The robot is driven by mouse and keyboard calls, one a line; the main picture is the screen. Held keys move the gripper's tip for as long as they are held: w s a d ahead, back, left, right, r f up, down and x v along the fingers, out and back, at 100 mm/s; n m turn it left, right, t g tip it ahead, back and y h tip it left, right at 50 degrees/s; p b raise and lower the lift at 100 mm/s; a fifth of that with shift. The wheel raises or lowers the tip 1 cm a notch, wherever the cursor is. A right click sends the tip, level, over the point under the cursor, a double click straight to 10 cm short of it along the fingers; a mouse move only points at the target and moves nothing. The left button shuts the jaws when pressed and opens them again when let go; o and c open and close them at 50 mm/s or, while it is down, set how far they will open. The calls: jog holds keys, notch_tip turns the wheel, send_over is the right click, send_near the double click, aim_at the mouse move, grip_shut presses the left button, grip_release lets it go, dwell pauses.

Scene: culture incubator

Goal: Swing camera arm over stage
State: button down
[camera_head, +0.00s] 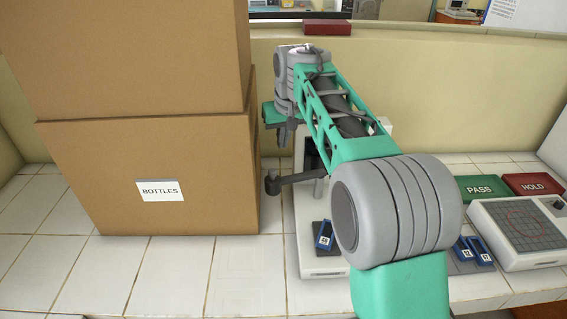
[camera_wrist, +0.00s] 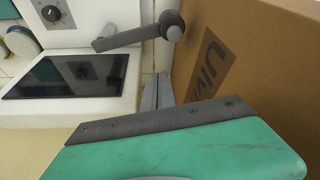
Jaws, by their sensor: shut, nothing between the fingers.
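The dark camera arm (camera_head: 296,179) sticks out leftward from a post on the white instrument, its round end (camera_head: 272,184) close to the cardboard boxes and left of the stage. The camera arm (camera_wrist: 130,38) also shows in the wrist view, with its round end (camera_wrist: 172,25) beyond my fingertips. The dark stage (camera_head: 318,246) is low on the instrument's front, with a blue-framed labelled piece (camera_head: 324,234) on it. My gripper (camera_head: 285,140) is shut and empty, above and behind the round end in the head view; the wrist view shows its fingers (camera_wrist: 158,90). I see no clear contact.
Stacked cardboard boxes (camera_head: 150,175), the lower marked BOTTLES, stand close on the left. My arm hides part of the white instrument (camera_head: 301,215). Green PASS (camera_head: 480,188) and red HOLD (camera_head: 533,186) pads and a gridded device (camera_head: 520,225) are at right. Front-left tiles are clear.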

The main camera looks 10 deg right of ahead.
aim_at(296, 177)
notch_tip(296, 177, down, 10)
jog(key=p, duration=0.2)
jog(key=shift+s+r, duration=0.25)
jog(key=shift+s, duration=0.05)
jog(key=shift+s+a, duration=0.1)
dwell(0.4)
